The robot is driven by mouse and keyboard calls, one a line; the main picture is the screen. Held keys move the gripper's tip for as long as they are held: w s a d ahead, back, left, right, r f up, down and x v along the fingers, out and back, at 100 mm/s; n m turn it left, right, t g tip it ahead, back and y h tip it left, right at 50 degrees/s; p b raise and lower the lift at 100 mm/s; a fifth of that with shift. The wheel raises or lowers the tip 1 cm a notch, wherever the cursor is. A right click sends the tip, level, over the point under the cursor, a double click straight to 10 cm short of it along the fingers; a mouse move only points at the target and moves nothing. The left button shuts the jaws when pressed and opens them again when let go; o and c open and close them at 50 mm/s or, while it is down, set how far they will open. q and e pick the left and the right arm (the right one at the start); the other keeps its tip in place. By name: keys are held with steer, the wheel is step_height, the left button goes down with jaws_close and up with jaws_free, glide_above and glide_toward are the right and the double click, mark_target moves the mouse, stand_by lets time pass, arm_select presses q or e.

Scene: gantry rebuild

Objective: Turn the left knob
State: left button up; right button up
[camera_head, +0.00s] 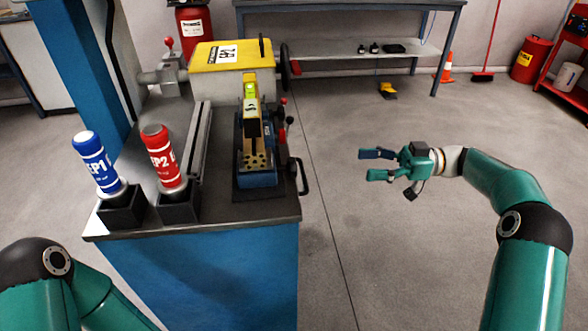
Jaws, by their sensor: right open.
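A blue-and-black device (257,178) with a yellow part on top stands on the bench. Small dark knobs (289,119) and a red-tipped one (284,101) show on its right side. A black curved handle (301,177) sits lower, at the bench's right edge. I cannot tell which knob is the left one. My right gripper (365,165) is open and empty, over the floor right of the bench, fingers pointing left toward the device and clear of it. My left arm shows only at the lower left; its gripper is out of view.
A blue EP1 bottle (96,161) and a red EP2 bottle (162,156) stand in black holders at the bench's left front. A yellow-topped machine (231,76) with a dark handwheel (283,67) is behind.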

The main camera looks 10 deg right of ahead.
mark_target(291, 167)
steer(key=w+a+p, duration=0.1)
steer(key=a+p, duration=0.1)
steer(key=a, duration=1.4)
steer(key=shift+w, duration=0.2)
steer(key=c, duration=1.1)
steer(key=m+b, duration=0.3)
steer(key=m, duration=0.1)
steer(key=shift+c, duration=0.2)
